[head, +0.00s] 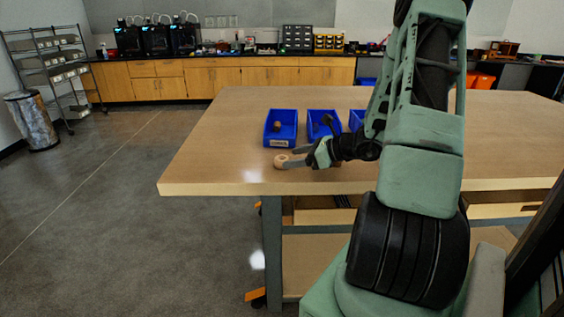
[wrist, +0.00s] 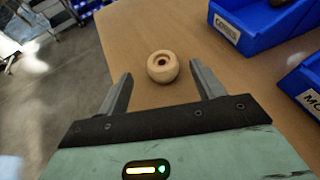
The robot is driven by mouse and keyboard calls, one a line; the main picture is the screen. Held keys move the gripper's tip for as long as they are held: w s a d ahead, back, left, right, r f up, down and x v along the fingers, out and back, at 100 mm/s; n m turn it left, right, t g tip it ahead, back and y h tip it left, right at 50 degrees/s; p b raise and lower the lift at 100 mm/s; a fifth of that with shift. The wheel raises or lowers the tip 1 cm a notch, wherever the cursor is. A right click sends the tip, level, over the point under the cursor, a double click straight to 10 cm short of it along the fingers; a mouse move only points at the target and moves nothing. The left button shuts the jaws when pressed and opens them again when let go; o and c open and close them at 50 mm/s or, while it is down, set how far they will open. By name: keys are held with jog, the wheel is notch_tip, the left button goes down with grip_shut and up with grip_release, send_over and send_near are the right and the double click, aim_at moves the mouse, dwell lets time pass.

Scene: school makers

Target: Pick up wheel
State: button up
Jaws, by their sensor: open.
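A small wooden wheel (head: 281,161) with a hole in its middle lies on the wooden table (head: 225,165), close to its front left part. It also shows in the wrist view (wrist: 162,66). My gripper (head: 290,157) is open at the wheel. In the wrist view my gripper (wrist: 162,85) has its two fingers apart, with the wheel between and just beyond the fingertips.
A blue bin (head: 281,141) with a label stands behind the wheel. A second blue bin (head: 323,116) and a third, partly hidden by my arm, stand to its right. The table is clear to the left, up to its edge.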

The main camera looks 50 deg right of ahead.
aim_at(286, 159)
jog(key=p+x, duration=0.1)
jog(key=x, duration=0.4)
jog(key=shift+w+d, duration=0.1)
jog(key=shift+w, duration=0.05)
jog(key=c, duration=1.1)
